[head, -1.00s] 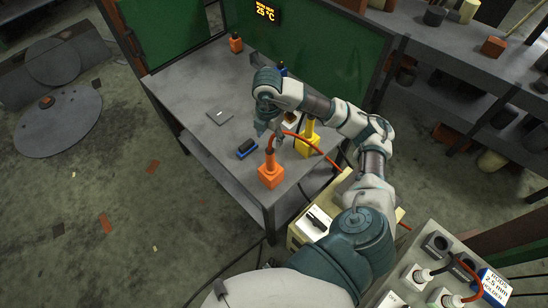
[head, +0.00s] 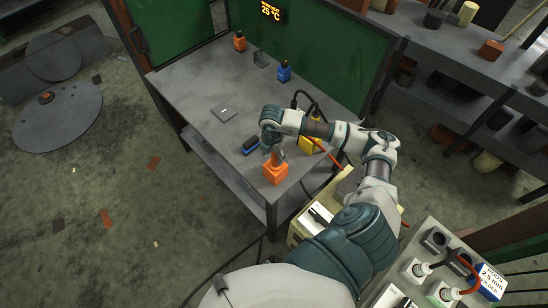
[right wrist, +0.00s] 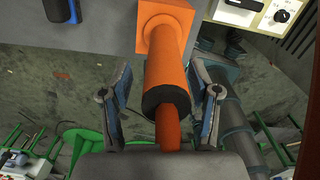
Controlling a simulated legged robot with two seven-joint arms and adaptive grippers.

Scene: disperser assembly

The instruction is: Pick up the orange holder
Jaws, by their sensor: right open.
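The orange holder (head: 275,174) stands on the grey table near its front right corner. It has a square base and an upright round neck with a dark top end. My right gripper (head: 274,150) is above it, at its neck. In the right wrist view the holder (right wrist: 170,48) reaches in between the two spread fingers of my right gripper (right wrist: 163,100), one on each side of the neck with gaps showing. An orange-red cable leaves the neck's dark end toward my wrist. My left gripper is out of view.
A yellow holder (head: 308,146) stands just behind and right of my gripper. A dark blue block (head: 250,146) lies to the left. A beige machine (head: 314,220) stands at the right front.

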